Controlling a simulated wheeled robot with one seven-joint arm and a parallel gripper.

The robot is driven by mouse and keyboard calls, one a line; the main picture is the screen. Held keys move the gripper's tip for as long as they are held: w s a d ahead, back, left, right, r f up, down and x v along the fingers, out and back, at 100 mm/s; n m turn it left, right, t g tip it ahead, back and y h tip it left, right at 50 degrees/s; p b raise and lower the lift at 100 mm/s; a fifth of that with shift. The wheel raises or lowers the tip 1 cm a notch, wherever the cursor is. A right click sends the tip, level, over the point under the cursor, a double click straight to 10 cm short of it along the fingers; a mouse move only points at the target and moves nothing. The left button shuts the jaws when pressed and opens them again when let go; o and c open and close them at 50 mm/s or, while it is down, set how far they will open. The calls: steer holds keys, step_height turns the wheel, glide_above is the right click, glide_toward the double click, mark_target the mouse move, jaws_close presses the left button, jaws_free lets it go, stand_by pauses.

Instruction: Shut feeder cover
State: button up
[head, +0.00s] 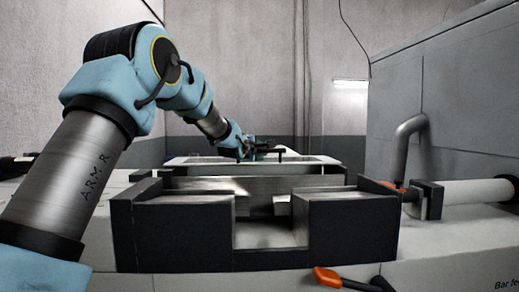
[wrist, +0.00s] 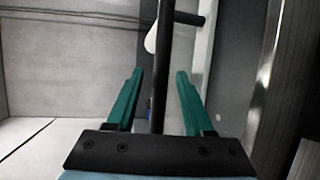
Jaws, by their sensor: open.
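A pale-rimmed panel (head: 312,160), which looks like the feeder cover, stands behind the dark feeder trough. How far it is open is hard to tell. A black bar handle (head: 281,151) shows at its top beside my gripper (head: 258,152). In the wrist view, the black bar (wrist: 164,55) runs lengthwise between the two green fingers of my gripper (wrist: 159,82). The fingers are apart, with gaps visible on both sides of the bar. A short black crosspiece (wrist: 188,18) joins the bar near the top.
The dark feeder trough (head: 350,225) with raised block sides lies in front. An orange-tipped black lever (head: 328,277) is at the front edge. A pale cylinder (head: 475,192) and a grey bent pipe (head: 405,145) stand right, by a tall grey cabinet (head: 450,100).

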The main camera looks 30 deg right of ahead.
steer(key=shift+d, duration=0.1)
steer(key=shift+c, duration=0.4)
jaws_close()
steer(key=shift+f, duration=0.1)
stand_by(0.9)
